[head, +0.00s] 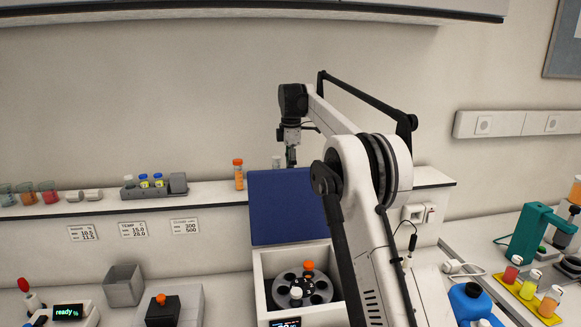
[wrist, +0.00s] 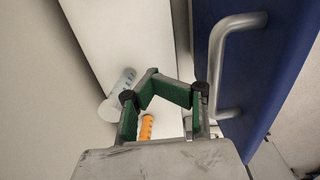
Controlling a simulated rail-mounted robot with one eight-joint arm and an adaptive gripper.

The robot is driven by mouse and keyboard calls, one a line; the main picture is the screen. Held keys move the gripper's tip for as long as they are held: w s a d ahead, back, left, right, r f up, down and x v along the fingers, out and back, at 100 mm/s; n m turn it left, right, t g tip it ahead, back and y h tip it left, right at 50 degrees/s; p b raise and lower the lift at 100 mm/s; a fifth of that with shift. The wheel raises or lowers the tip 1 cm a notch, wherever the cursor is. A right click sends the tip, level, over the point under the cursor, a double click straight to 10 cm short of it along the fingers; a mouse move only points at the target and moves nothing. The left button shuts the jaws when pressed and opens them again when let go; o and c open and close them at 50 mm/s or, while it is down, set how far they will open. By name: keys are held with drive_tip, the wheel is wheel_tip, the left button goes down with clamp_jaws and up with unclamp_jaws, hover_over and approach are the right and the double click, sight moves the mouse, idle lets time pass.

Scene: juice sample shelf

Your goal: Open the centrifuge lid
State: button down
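The centrifuge (head: 258,287) stands on the bench, with an orange-capped tube in its dark rotor (head: 302,290). Its blue lid (head: 287,207) stands raised, nearly upright, at the back of the open chamber. In the wrist view the lid (wrist: 285,60) fills the right side, with its grey bar handle (wrist: 217,60) on the near face. My gripper (head: 291,157) is above and behind the lid's top edge. In the wrist view my gripper (wrist: 153,82) has its green fingers drawn together at the tips, with nothing held. It is left of the handle and apart from it.
A wall shelf (head: 100,209) runs behind the lid; an orange-capped tube (head: 239,174) and a pale vial (head: 276,162) stand near my gripper. A tube rack (head: 150,192) sits further left. A blue bottle (head: 468,303) stands right of the centrifuge.

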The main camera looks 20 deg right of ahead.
drive_tip(key=c, duration=1.8)
unclamp_jaws()
drive_tip(key=shift+o, duration=0.2)
wheel_tip(320, 180, up, 8)
drive_tip(key=shift+s+f, duration=0.25)
drive_tip(key=shift+c, duration=0.4)
